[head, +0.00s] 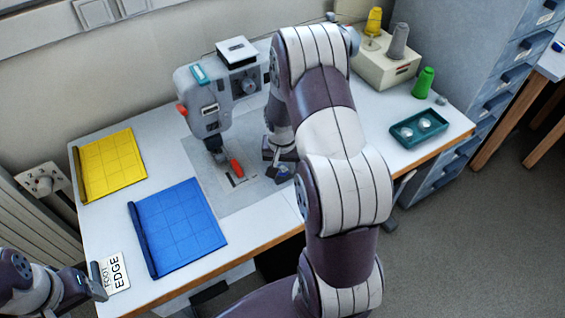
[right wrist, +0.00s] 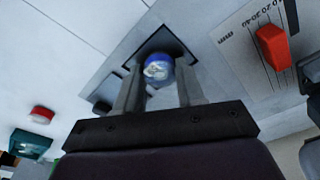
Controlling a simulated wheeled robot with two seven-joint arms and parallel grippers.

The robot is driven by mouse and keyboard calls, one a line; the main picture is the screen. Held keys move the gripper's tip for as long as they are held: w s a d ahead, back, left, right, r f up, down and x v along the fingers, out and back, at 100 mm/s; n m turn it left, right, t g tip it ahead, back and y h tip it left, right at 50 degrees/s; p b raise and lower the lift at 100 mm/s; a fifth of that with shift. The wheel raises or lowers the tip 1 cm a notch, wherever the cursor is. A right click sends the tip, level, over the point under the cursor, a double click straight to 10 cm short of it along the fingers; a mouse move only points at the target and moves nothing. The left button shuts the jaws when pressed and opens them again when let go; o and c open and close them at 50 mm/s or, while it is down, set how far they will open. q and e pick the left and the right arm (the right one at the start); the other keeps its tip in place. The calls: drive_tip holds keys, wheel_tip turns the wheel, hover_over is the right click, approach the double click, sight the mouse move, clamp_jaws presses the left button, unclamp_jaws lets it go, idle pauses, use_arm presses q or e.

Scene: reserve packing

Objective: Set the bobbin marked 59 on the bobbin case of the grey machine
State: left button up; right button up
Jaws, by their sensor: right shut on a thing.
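The grey machine (head: 208,95) stands at the back of the white table. My right gripper (head: 278,166) is low over its grey bed, right of the needle area. It is shut on a blue-rimmed bobbin with a pale top (right wrist: 157,69); the bobbin shows as a small blue patch in the head view (head: 283,171). I cannot read its mark. In the right wrist view, a dark square recess (right wrist: 178,38), which looks like the bobbin case place, lies just beyond the bobbin. Whether they touch is unclear. My left gripper (head: 98,281) is at the lower left, partly seen.
A red presser piece (head: 236,168) lies by the seam scale. Yellow cloth (head: 111,165) and blue cloth (head: 178,228) lie left. My right arm hides the table's middle.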

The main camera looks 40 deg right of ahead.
drive_tip(key=o, duration=1.1)
wheel_tip(320, 180, up, 20)
drive_tip(key=s+a+p, duration=0.1)
drive_tip(key=p, duration=0.6)
drive_tip(key=shift+s+f, duration=0.15)
drive_tip(key=shift+f, duration=0.05)
